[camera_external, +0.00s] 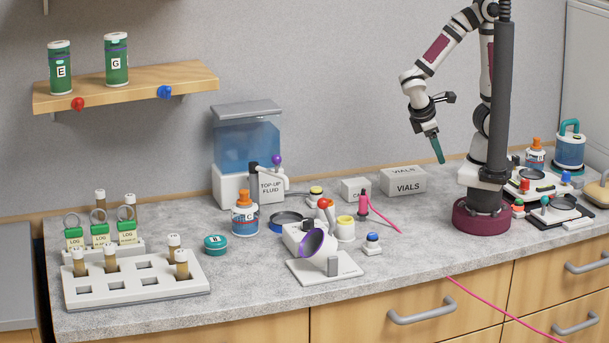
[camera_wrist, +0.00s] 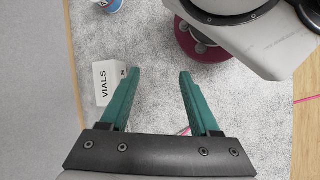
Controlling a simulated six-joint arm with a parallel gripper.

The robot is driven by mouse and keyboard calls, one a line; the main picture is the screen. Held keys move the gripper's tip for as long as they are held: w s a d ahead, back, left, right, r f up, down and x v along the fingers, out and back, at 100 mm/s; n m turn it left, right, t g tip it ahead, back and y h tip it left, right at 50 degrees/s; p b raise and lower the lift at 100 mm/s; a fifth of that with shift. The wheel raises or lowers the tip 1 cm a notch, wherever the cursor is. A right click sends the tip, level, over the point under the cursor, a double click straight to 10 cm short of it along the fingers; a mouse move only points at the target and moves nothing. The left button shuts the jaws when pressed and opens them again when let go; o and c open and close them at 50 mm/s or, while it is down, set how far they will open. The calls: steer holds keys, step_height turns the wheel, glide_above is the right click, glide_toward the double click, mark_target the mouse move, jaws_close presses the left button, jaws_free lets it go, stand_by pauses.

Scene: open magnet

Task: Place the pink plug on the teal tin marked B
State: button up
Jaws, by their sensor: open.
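The pink plug (camera_external: 363,204) stands on the counter right of the white and yellow pot, with a pink cord (camera_external: 385,217) trailing from it. The teal tin (camera_external: 216,244) with a B on its side sits at the middle left of the counter, its lid bare. My gripper (camera_external: 437,149) hangs in the air above the back of the counter, up and to the right of the plug. In the wrist view its two green fingers (camera_wrist: 160,74) are apart with nothing between them. The plug and tin do not show there; short bits of pink cord do.
A white VIALS box (camera_external: 404,181) stands behind the plug and shows in the wrist view (camera_wrist: 105,82). A purple-rimmed cup device (camera_external: 316,245), a blue-topped button (camera_external: 372,242) and an orange-capped bottle (camera_external: 244,216) lie around the plug and tin. A vial rack (camera_external: 140,284) is at left.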

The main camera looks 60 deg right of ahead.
step_height(320, 180, down, 2)
steer(key=w+a+n+t+h, duration=0.2)
steer(key=w+n+t+h, duration=0.1)
steer(key=n, duration=0.4)
steer(key=n+t+y, duration=0.3)
steer(key=n+t, duration=0.8)
steer(key=n, duration=0.7)
glide_toward(361, 211)
steer(key=shift+t, duration=0.3)
steer(key=x, duration=0.6)
steer(key=d+x, duration=0.1)
steer(key=x, duration=0.3)
steer(key=shift+d+r, duration=0.1)
steer(key=shift+r, duration=0.25)
jaws_close()
